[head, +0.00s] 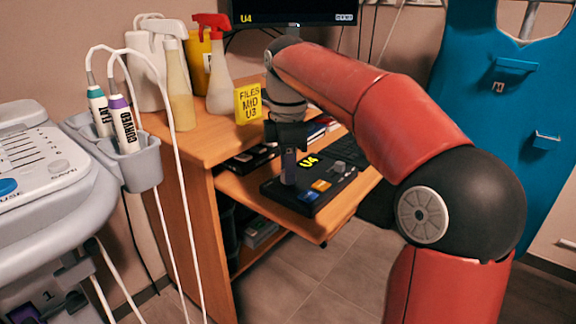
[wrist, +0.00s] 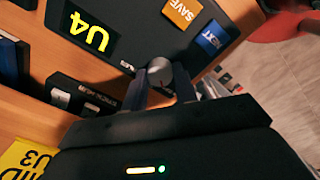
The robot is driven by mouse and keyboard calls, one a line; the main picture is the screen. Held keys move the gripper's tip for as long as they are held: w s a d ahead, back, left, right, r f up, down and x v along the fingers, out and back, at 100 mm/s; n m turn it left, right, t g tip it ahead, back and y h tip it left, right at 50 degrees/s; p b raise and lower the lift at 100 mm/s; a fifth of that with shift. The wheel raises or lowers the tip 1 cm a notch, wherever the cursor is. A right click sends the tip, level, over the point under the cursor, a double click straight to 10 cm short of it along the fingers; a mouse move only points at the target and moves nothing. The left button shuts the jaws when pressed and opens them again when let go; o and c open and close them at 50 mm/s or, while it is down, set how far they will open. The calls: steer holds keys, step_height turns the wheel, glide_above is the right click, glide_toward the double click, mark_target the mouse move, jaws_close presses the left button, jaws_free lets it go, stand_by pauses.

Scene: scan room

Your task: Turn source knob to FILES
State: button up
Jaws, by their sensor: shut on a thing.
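A black control box (head: 316,201) lies on the desk's lower shelf, with a yellow U4 label, an orange key and a blue key; it also shows in the wrist view (wrist: 135,28). My gripper (head: 288,178) points down over the box's left part. In the wrist view its fingers (wrist: 167,82) are shut on a round grey knob (wrist: 160,68).
A yellow note (head: 248,103) reads FILES MID U3. Spray bottles (head: 217,85) stand on the desk top (head: 205,137). A monitor (head: 290,12) showing U4 is behind. Dark boxes (head: 252,158) lie left of the control box. A probe holder (head: 140,168) is at left.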

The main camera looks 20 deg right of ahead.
steer(key=shift+m, duration=0.3)
steer(key=m+p, duration=0.3)
steer(key=shift+r, duration=0.15)
steer(key=m+p, duration=0.4)
steer(key=m, duration=0.2)
steer(key=shift+m, duration=0.4)
steer(key=m+p, duration=0.3)
steer(key=m, duration=0.2)
steer(key=shift+f+m+p, duration=0.15)
steer(key=shift+m+p, duration=0.1)
steer(key=shift+m, duration=0.85)
steer(key=shift+f+m+p, duration=0.1)
steer(key=shift+m+p, duration=0.1)
steer(key=shift+m, duration=0.9)
steer(key=o, duration=1)
steer(key=shift+c, duration=0.2)
